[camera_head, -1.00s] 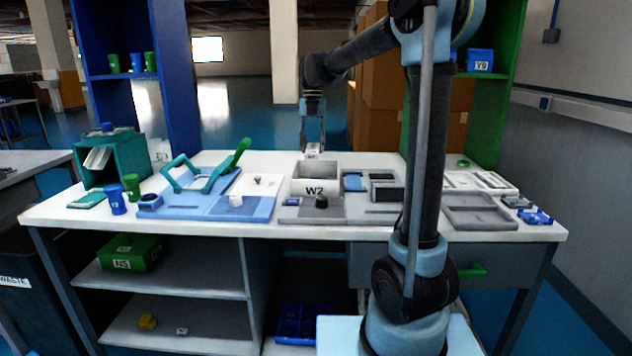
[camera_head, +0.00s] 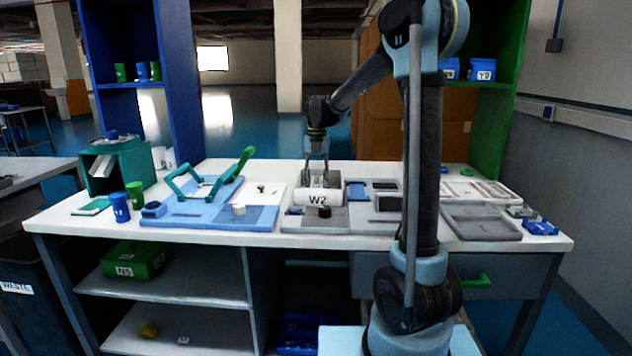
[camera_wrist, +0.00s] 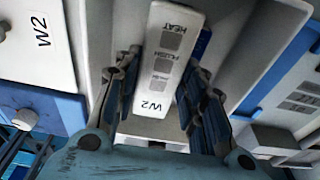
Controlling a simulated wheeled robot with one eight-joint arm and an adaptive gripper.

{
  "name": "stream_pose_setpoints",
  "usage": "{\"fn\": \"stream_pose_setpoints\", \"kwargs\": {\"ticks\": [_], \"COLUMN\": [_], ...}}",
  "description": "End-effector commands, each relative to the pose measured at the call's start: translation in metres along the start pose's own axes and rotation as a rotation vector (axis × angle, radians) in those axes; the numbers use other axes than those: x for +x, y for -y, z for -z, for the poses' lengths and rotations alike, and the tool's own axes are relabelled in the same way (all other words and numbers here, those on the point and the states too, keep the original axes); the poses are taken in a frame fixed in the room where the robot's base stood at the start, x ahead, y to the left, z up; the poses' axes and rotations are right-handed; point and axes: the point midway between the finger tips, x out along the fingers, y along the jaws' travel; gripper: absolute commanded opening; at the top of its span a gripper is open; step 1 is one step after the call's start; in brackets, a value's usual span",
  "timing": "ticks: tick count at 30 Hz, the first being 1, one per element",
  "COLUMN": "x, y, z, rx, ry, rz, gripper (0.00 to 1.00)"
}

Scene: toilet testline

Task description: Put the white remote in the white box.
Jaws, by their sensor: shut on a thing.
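The white remote (camera_wrist: 168,58) has grey buttons marked HEAT and FLUSH and a W2 label. In the wrist view my gripper (camera_wrist: 160,80) is shut on it, with a finger on each side. In the head view my gripper (camera_head: 317,170) points down at the open top of the white box (camera_head: 318,199), labelled W2 on its front.
A blue tray with a teal handle (camera_head: 205,190) lies left of the box. Grey trays (camera_head: 480,222) lie to the right. A dark round knob (camera_head: 324,212) stands just in front of the box. Blue and green cups (camera_head: 120,207) stand at the left.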

Motion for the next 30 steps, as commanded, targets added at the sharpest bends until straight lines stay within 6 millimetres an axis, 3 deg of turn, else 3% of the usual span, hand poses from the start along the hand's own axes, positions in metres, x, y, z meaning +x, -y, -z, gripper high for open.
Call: {"fn": "stream_pose_setpoints", "kwargs": {"ticks": [19, 20, 22, 30], "x": [0.012, 0.012, 0.012, 0.012], "y": [0.0, 0.0, -0.001, -0.001], "z": [-0.002, -0.002, -0.002, -0.002], "rx": [0.0, -0.001, -0.001, -0.002], "ry": [0.0, 0.0, 0.0, 0.0], "rz": [0.0, 0.0, 0.0, 0.0], "gripper": [0.12, 0.4, 0.56, 0.58]}}
